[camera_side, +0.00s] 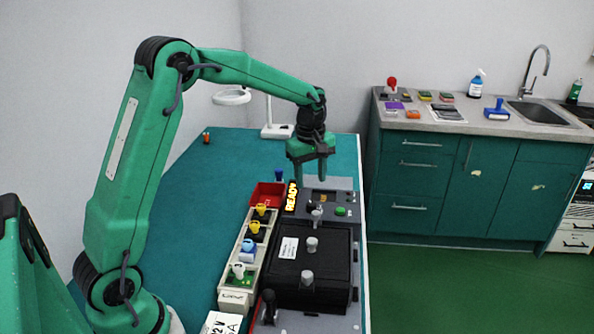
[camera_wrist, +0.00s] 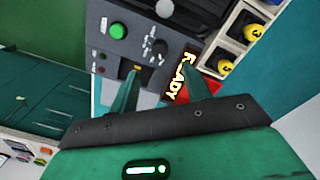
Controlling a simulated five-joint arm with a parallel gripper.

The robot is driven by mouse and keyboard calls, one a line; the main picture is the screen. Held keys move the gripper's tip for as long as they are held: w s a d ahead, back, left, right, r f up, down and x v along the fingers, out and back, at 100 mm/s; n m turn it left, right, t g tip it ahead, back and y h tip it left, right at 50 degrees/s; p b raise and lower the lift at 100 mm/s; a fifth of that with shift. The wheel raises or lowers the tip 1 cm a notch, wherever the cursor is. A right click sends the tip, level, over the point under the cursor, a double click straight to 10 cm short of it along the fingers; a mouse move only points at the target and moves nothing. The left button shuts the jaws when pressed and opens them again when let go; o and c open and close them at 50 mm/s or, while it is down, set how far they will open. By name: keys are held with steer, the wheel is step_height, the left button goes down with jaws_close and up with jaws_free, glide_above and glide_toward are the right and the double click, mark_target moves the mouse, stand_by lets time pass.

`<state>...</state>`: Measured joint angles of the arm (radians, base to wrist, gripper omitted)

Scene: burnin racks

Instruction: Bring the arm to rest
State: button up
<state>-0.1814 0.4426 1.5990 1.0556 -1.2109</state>
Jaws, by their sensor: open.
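My green arm reaches over the teal table (camera_side: 185,190) in the side view. My gripper (camera_side: 311,180) hangs fingers-down above the far end of the grey and black burn-in rack (camera_side: 335,255). Its two fingers are apart with nothing between them. In the wrist view my gripper (camera_wrist: 163,85) shows its fingers in front of the rack's grey panel (camera_wrist: 100,20). The panel has a green button (camera_wrist: 118,31) and knobs. A lit READY sign (camera_side: 291,197) stands beside the panel, and one finger partly overlaps it in the wrist view.
A cream tray (camera_side: 236,297) with yellow, blue and white-topped pieces runs along the rack's left side. A red bin (camera_side: 267,195) sits at its far end. A magnifier lamp (camera_side: 277,131) stands at the back. The table's left side is mostly clear. A counter (camera_side: 440,122) stands right, across a floor gap.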

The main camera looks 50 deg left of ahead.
steer(key=shift+s+d+r, duration=0.2)
steer(key=shift+s+r, duration=0.05)
steer(key=shift+r, duration=0.15)
steer(key=s+d+r+m+t, duration=0.2)
steer(key=s+d+r+m, duration=0.3)
steer(key=s+r+m, duration=0.55)
steer(key=s+d+f+m+t, duration=0.1)
steer(key=s+m, duration=0.1)
steer(key=s, duration=0.5)
steer(key=s+d+f+m+t, duration=0.1)
steer(key=s+d+m+t, duration=0.1)
steer(key=s, duration=0.6)
steer(key=shift+s+d+m, duration=0.25)
steer(key=shift+d+m, duration=0.05)
steer(key=shift+m, duration=0.45)
